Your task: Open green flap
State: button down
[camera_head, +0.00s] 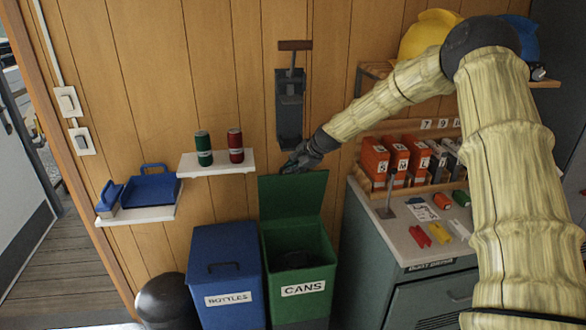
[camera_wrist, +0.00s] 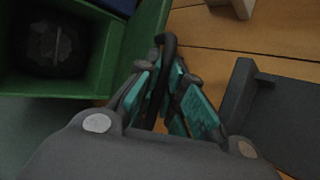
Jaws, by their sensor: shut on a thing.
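The green flap (camera_head: 293,197) stands raised, nearly upright, at the back of the green bin marked CANS (camera_head: 299,290), whose mouth is uncovered. My gripper (camera_head: 293,167) is at the top edge of the flap, close to the wall. In the wrist view my gripper (camera_wrist: 168,88) has its teal-padded fingers closed around a dark bar-like handle (camera_wrist: 165,50) beside the flap's green edge (camera_wrist: 138,48). The bin's inside (camera_wrist: 88,75) shows at left with a dark round shape in it. The head view hides most of the handle behind my fingers.
A closed blue bin marked BOTTLES (camera_head: 224,280) stands left of the green one. A shelf with two cans (camera_head: 218,163) is left of my gripper. A grey wall holder (camera_head: 289,115) hangs above it. A workbench (camera_head: 402,230) with orange boxes is at right.

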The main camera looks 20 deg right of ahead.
jog(key=shift+f, duration=0.1)
jog(key=c, duration=1.5)
grip_release()
jog(key=shift+d, duration=0.1)
jog(key=shift+s+d+r, duration=0.15)
jog(key=shift+s+r, duration=0.15)
jog(key=shift+r, duration=0.05)
jog(key=shift+v, duration=5.55)
jog(key=shift+f, duration=0.1)
